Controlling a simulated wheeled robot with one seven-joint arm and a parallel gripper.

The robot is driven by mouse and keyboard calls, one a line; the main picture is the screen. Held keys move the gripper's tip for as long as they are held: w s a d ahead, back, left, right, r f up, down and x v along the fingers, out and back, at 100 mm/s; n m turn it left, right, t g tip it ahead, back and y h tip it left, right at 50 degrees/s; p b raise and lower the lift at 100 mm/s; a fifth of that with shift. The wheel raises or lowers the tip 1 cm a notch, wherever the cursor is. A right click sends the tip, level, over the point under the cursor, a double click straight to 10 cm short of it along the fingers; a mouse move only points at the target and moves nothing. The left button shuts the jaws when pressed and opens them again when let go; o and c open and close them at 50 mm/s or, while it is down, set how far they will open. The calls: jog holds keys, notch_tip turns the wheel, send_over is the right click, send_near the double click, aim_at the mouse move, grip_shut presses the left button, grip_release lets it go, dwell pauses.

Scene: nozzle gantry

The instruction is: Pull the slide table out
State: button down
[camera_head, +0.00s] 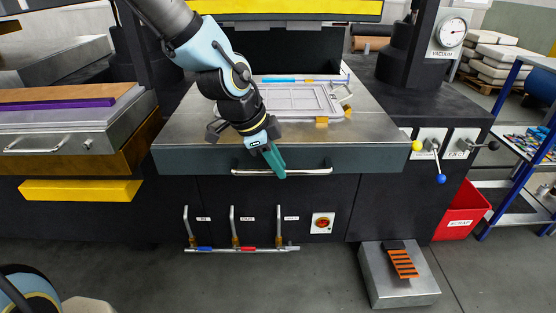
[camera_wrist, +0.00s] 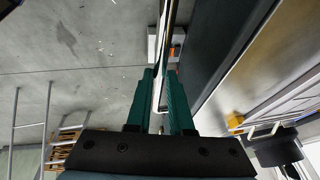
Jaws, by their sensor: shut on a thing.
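The slide table (camera_head: 185,130) is a grey metal slab with a dark front face, in the middle of the head view. A long silver bar handle (camera_head: 310,172) runs along its front face. My gripper (camera_head: 277,172) reaches down over the front edge, and its green fingers are shut on the handle near the bar's middle. In the wrist view, the fingers of my gripper (camera_wrist: 161,95) lie on either side of the bar handle (camera_wrist: 164,40). A white frame plate (camera_head: 300,100) lies on the slide table with yellow blocks at its edge. My arm hides part of the table top.
Three upright levers (camera_head: 234,225) stand below the table, by a red emergency knob (camera_head: 322,223). A grey foot pedal box (camera_head: 398,280) and a red scrap bin (camera_head: 462,212) stand at right. A drawer unit (camera_head: 75,125) is at left. The front floor is mostly clear.

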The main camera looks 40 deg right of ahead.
jog(key=shift+s+a, duration=0.15)
jog(key=c, duration=0.8)
grip_release()
jog(key=p+v, duration=0.2)
jog(key=v, duration=0.8)
jog(key=shift+a+r, duration=0.15)
jog(key=shift+r, duration=0.2)
